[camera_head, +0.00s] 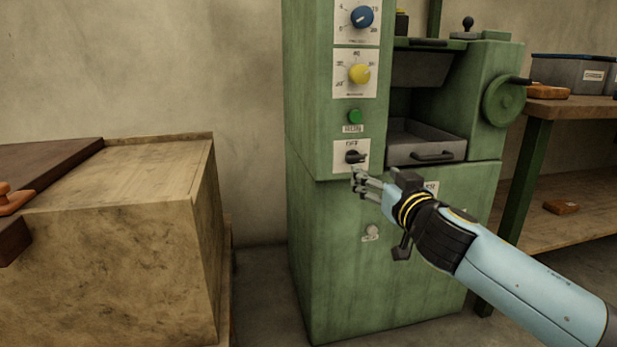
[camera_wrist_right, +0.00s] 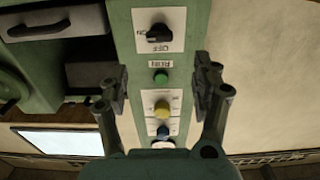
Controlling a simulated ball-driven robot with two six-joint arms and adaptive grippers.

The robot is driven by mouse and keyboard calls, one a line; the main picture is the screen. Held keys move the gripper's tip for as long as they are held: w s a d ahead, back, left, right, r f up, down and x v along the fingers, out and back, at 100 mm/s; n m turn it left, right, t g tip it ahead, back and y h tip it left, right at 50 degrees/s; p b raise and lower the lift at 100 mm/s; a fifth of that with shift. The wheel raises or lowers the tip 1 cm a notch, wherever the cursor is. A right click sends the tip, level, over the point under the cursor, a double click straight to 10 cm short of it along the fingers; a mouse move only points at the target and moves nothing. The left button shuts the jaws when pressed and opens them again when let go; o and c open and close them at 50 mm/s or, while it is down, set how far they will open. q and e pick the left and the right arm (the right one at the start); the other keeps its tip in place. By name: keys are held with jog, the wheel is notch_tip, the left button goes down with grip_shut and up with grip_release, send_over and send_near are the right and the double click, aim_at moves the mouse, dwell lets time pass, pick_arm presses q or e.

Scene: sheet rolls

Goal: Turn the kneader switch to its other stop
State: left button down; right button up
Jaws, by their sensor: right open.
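The kneader switch (camera_head: 355,157) is a black knob on a white plate with OFF above it, low on the green machine's front panel. In the wrist view, which is upside down, the switch (camera_wrist_right: 158,33) shows with OFF and ON lettering beside it. Its handle seems to lie sideways toward the ON side, but the exact angle is hard to tell. My right gripper (camera_head: 359,182) is just below and in front of the switch, apart from it. In the wrist view its two fingers (camera_wrist_right: 156,82) are spread, with nothing between them. My left gripper is out of view.
Above the switch are a green button (camera_head: 354,116), a yellow knob (camera_head: 359,74) and a blue knob (camera_head: 361,17). A tray (camera_head: 425,142) and a green handwheel (camera_head: 503,101) are to the right. A wooden block (camera_head: 110,260) stands left; a wooden shelf bench (camera_head: 575,108) stands right.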

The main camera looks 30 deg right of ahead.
aim_at(357, 159)
jog(key=x, duration=1)
jog(key=c, duration=1.2)
